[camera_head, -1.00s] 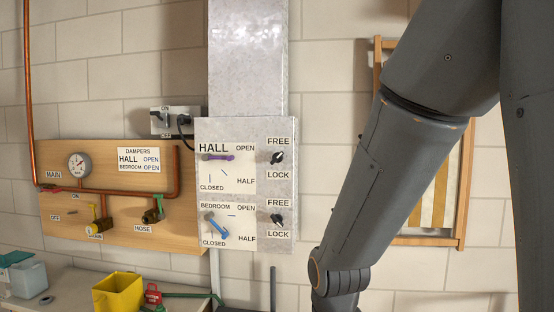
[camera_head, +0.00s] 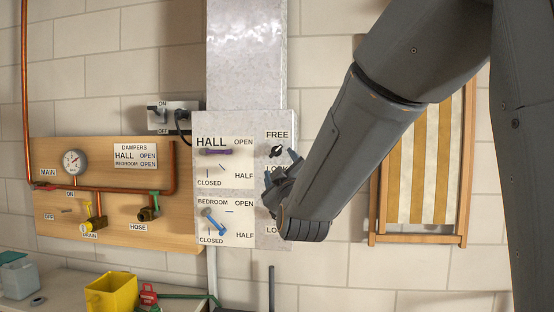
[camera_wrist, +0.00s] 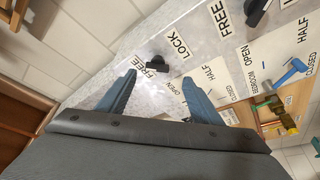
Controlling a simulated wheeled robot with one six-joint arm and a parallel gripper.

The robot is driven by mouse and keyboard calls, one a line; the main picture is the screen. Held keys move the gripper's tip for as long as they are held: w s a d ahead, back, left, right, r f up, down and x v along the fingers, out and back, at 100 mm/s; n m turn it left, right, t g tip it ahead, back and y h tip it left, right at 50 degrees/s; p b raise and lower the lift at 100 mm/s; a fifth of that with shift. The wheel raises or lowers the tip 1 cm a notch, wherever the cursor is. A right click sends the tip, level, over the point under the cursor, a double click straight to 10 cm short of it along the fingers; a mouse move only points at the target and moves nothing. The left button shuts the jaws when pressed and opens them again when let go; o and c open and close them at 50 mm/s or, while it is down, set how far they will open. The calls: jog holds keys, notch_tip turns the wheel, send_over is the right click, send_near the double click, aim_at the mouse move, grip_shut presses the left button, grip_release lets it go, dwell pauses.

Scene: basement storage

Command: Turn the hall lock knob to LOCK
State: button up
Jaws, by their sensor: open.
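The hall lock knob (camera_head: 277,151) is a small black knob on the grey panel, between the words FREE and LOCK. It also shows in the wrist view (camera_wrist: 155,61), just beyond my fingertips. Which word it points to is too small to tell. My gripper (camera_head: 280,166) is open in front of the panel, just below the knob in the head view. In the wrist view my two blue fingers (camera_wrist: 159,77) stand apart, roughly either side of the line to the knob, with nothing between them. My gripper and forearm hide the bedroom knob in the head view.
The purple hall lever (camera_head: 215,152) and blue bedroom lever (camera_head: 213,219) are left of my gripper on the panel. The bedroom lock knob (camera_wrist: 258,11) shows in the wrist view. A wooden board (camera_head: 110,230) with pipes is further left.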

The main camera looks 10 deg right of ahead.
aim_at(276, 153)
jog(key=p+x, duration=0.1)
jog(key=x, duration=0.3)
jog(key=p+x, duration=0.1)
jog(key=x, duration=0.3)
jog(key=shift+s+r+p, duration=0.1)
jog(key=shift+r+p, duration=0.15)
jog(key=shift+p, duration=0.1)
jog(key=c, duration=1.1)
